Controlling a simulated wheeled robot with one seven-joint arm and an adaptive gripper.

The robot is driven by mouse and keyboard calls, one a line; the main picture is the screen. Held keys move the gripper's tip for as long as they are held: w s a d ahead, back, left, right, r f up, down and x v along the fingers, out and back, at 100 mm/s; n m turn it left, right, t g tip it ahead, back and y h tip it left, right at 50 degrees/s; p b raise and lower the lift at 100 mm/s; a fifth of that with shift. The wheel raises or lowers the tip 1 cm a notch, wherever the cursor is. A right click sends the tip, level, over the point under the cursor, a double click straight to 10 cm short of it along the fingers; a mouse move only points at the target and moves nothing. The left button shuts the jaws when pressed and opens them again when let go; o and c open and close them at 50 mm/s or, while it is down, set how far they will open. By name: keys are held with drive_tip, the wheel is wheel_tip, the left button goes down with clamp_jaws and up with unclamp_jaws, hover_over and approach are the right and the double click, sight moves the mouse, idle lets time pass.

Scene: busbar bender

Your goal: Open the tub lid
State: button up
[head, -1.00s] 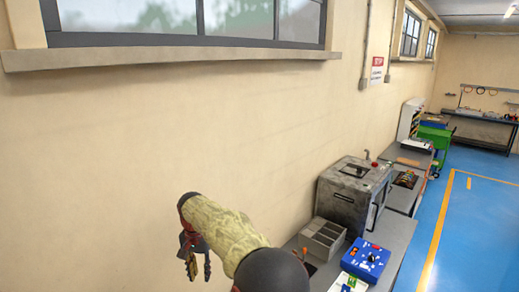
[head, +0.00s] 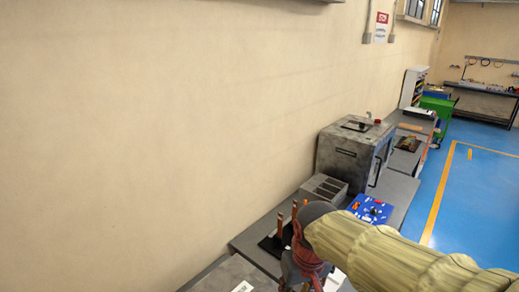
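A grey, worn metal box (head: 352,155) stands on the bench along the wall, right of centre. Its flat top carries a dark handle, and its top looks closed. I cannot tell for sure whether it is the tub. My arm, in a yellowish sleeve, reaches in from the lower right and bends down at a dark joint. My gripper (head: 300,280) is at the bottom edge, left of and nearer than the box, and apart from it. Its fingers are cut off or hidden, so its opening does not show.
Copper-coloured upright pieces (head: 280,222) stand by my wrist. A green cabinet (head: 436,112) is farther back. Blue floor (head: 485,205) is clear at right.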

drive_tip(key=s+d+f+m+t+b, duration=0.2)
drive_tip(key=s+d+f+t+b, duration=0.1)
drive_tip(key=s+d+f+b, duration=0.7)
drive_tip(key=s+f+b, duration=0.1)
drive_tip(key=s+b, duration=0.1)
drive_tip(key=b, duration=0.2)
drive_tip(key=shift+s+d+f+m+h+b, duration=0.2)
drive_tip(key=shift+f+m+h+b, duration=0.1)
drive_tip(key=shift+m+b, duration=0.1)
drive_tip(key=shift+r, duration=0.1)
